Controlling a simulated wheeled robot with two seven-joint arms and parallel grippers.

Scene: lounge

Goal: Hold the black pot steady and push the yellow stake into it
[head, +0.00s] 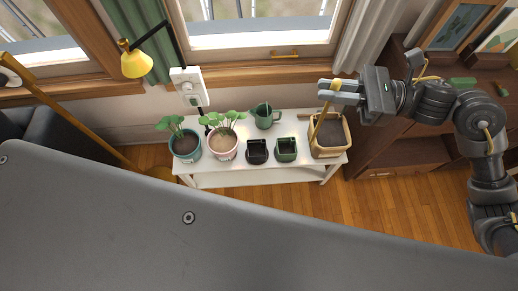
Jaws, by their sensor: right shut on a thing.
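The black pot (257,152) is small and stands upright near the front middle of the white bench. The yellow stake (319,122) is a thin rod that slants down from my right gripper (329,89). My right gripper is shut on the stake's upper part, to the right of the black pot and above the bench. The stake's lower end shows against the left side of a tan planter; I cannot tell whether it is in the planter or in front of it. My left gripper is not in view.
A green pot (286,149) stands right beside the black pot. The tan planter (331,152) holds soil at the right end of the white bench (240,177). A watering can (264,116) and two potted plants (186,146) (223,146) stand behind and left. A wooden cabinet (398,150) is right.

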